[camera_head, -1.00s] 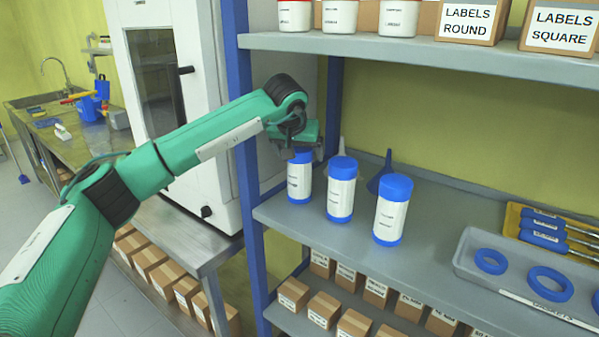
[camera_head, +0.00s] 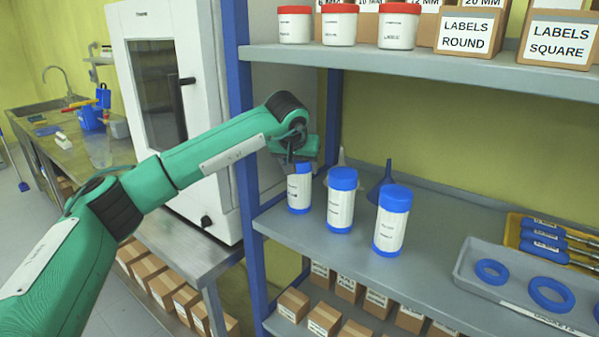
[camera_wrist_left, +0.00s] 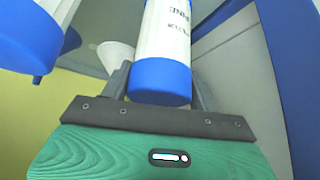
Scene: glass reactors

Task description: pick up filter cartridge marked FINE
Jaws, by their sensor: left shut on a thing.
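Three white filter cartridges with blue caps and blue bases stand in a row on the grey shelf (camera_head: 330,258). The left one (camera_head: 299,190) has my left gripper (camera_head: 298,163) at its top, shut on its blue cap. The left wrist view shows this cartridge (camera_wrist_left: 168,45) between the two fingers (camera_wrist_left: 160,80), its label reading FINE upside down. It appears upright, with its base at shelf level. The middle cartridge (camera_head: 341,205) and the right cartridge (camera_head: 391,225) stand beside it, apart from the gripper. Their labels are too small to read. My right gripper is not in view.
A blue shelf post (camera_head: 243,130) stands just left of the held cartridge. Funnels (camera_head: 382,185) stand behind the row. A grey tray (camera_head: 470,262) with blue rings lies right. The upper shelf (camera_head: 420,65) bears red-lidded jars and boxes.

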